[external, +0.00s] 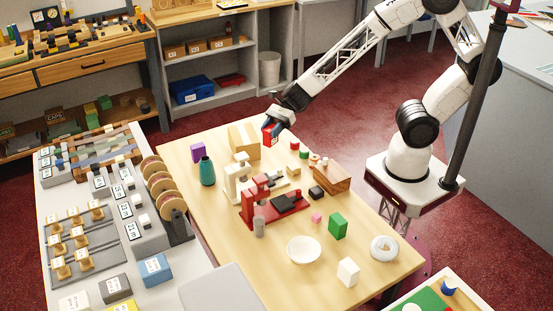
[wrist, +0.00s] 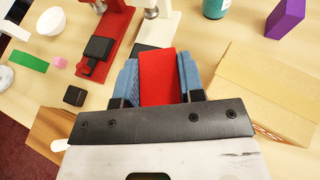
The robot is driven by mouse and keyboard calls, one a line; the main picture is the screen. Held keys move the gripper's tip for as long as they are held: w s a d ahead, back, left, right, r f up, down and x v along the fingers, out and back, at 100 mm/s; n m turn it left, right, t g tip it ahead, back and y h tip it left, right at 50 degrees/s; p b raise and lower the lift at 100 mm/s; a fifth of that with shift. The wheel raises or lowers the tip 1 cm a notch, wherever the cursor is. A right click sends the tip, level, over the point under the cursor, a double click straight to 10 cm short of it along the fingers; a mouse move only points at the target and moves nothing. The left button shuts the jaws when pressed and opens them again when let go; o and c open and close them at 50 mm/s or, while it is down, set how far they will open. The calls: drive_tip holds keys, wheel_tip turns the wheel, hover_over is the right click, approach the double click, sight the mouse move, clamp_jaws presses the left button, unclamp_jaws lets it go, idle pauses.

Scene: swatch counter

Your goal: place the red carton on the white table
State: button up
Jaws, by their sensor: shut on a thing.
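The red carton (external: 267,133) is held in my gripper (external: 272,126), above the back part of the wooden table. In the wrist view the red carton (wrist: 159,78) sits between the blue fingers of my gripper (wrist: 160,82), which are shut on its sides. The white table (external: 196,257) stands along the left in the external view, beside the wooden table. Labelled blocks, racks and trays cover much of its top. The carton's lower end is not clearly visible.
The wooden table (external: 340,275) holds a tan box (external: 244,140), teal bottle (external: 207,171), purple block (external: 198,151), red stand (external: 284,205), white bowl (external: 303,249) and green block (external: 337,226). Reels (external: 172,207) stand along the white table's right edge.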

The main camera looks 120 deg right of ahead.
sight(271, 143)
drive_tip(key=shift+f, duration=2.9)
drive_tip(key=shift+f, duration=0.1)
drive_tip(key=shift+f, duration=2)
drive_tip(key=o, duration=0.9)
drive_tip(key=shift+f, duration=0.1)
drive_tip(key=shift+o, duration=0.2)
